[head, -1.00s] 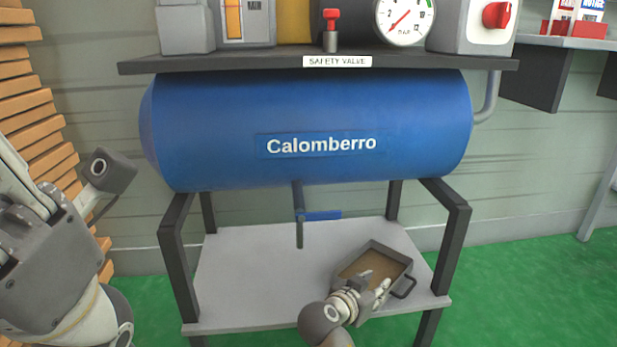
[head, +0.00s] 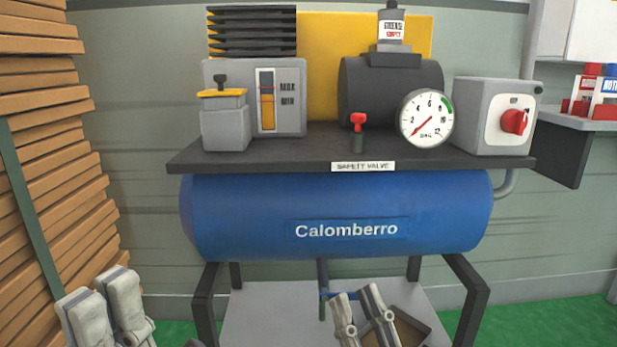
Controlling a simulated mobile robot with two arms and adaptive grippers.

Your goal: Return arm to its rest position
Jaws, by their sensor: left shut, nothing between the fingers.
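My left gripper (head: 98,284) is at the bottom left, in front of the wood stack, apart from the compressor. Its fingers point up and are shut with nothing between them. My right gripper (head: 357,291) is at the bottom middle, in front of the drain valve and the tray. Its two fingers point up side by side; whether they are shut is unclear. The blue compressor tank (head: 240,222) marked "Calomberro" stands on a dark frame. The lower parts of both arms are out of view.
On the tank's dark top (head: 270,152) are a red-topped safety valve (head: 358,130), a pressure gauge (head: 426,118) and a grey box with a red knob (head: 493,115). Stacked wood (head: 45,170) stands at left. A wall shelf (head: 560,122) is at right. Green floor shows at right.

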